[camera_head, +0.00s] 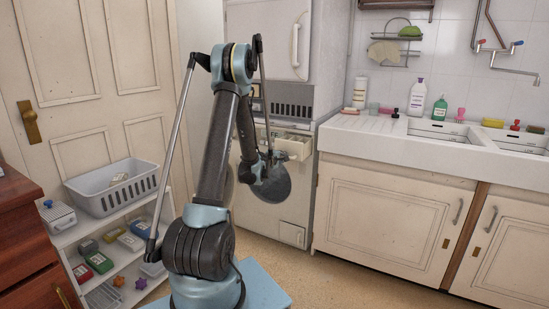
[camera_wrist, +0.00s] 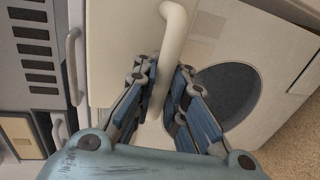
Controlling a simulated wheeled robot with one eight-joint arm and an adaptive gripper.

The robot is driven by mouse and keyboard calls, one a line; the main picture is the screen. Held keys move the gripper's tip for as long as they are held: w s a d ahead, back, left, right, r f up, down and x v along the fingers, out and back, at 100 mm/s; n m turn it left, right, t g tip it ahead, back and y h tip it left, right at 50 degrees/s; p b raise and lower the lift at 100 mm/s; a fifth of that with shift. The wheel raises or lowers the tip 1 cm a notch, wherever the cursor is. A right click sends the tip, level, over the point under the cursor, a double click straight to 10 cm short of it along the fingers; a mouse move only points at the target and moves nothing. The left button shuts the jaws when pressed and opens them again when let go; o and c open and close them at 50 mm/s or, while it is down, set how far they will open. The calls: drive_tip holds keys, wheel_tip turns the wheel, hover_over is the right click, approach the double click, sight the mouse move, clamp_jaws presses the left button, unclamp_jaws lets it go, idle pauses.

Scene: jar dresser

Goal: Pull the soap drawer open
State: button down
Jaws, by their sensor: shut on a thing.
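The soap drawer (camera_head: 298,149) is a cream drawer high on the front of the white washing machine (camera_head: 275,215). It stands out from the machine, and part of its open top shows. In the wrist view the pale drawer front (camera_wrist: 120,45) carries a curved cream bar handle (camera_wrist: 174,28). My gripper (camera_wrist: 164,70) has its two blue-grey fingers on either side of this handle and is shut on it. In the head view my arm hides the gripper's grip on the handle. The round dark door (camera_wrist: 228,92) of the machine lies beside the fingers.
A cream sink cabinet (camera_head: 390,205) with bottles on its counter stands to the right. A shelf with a grey basket (camera_head: 112,187) and small boxes stands at the left, beside a reddish-brown dresser (camera_head: 30,240). Floor between machine and cabinet (camera_head: 330,275) is clear.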

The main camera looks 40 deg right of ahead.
drive_tip(key=shift+s, duration=0.75)
drive_tip(key=c, duration=1.6)
unclamp_jaws()
drive_tip(key=shift+a, duration=0.15)
drive_tip(key=shift+s+a, duration=0.1)
drive_tip(key=shift+a, duration=0.15)
drive_tip(key=v, duration=1.1)
drive_tip(key=shift+a, duration=0.15)
